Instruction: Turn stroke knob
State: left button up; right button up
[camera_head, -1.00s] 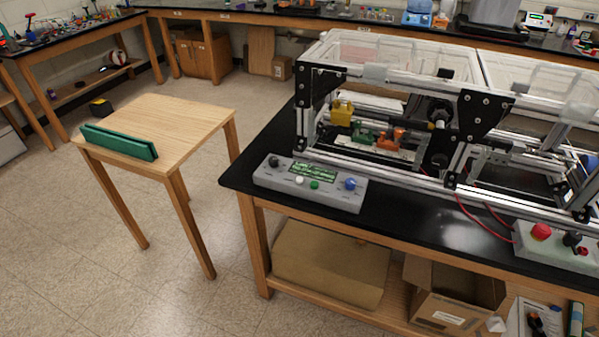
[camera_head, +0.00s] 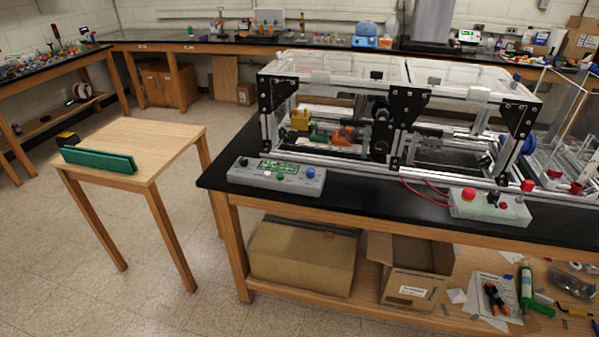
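A grey control box (camera_head: 236,178) lies on the black bench top in front of the extrusion frame (camera_head: 300,150). It has a black knob (camera_head: 244,161) at its left end, a green display (camera_head: 279,167), a white button (camera_head: 267,174), a green button (camera_head: 280,177) and a blue knob (camera_head: 310,172) at its right end. The labels are too small to read, so I cannot tell which knob is the stroke knob. Neither of my grippers shows.
A second grey box (camera_head: 518,214) with a red button (camera_head: 468,194) and a black knob (camera_head: 493,197) sits farther right on the bench (camera_head: 370,208). Floor (camera_head: 160,310) in front is open.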

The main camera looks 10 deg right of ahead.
aim_at(309, 172)
jog(key=u, duration=0.9)
jog(key=i, duration=0.85)
jog(key=z, duration=0.95)
